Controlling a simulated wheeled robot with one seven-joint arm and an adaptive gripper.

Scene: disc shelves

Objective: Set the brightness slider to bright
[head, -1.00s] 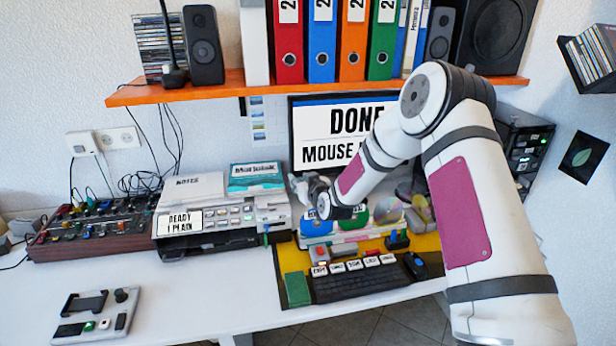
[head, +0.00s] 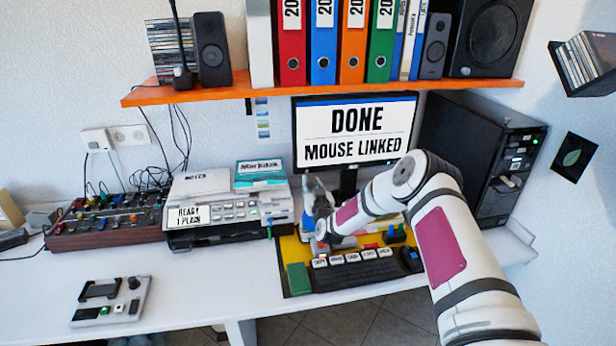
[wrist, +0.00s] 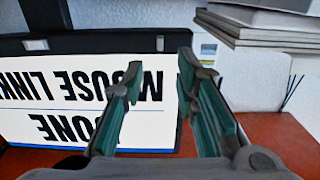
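The monitor (head: 355,133) stands under the shelf and reads "DONE, MOUSE LINKED". It appears upside down in the wrist view (wrist: 85,105). A small grey tab (wrist: 160,43) sits on its dark bezel there; I cannot tell whether this is the brightness slider. No brightness label is readable in either view. My gripper (head: 316,198) is in front of the desk's back part, near the monitor's lower left corner. In the wrist view my gripper (wrist: 158,82) has two teal fingers spread apart, with nothing between them, facing the screen's edge.
The printer (head: 225,212) stands left of my gripper, and the mixer (head: 105,220) farther left. The keyboard (head: 355,272) lies in front on a yellow mat. A small control panel (head: 112,300) lies front left. The orange shelf (head: 200,93) runs above. The front middle desk is clear.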

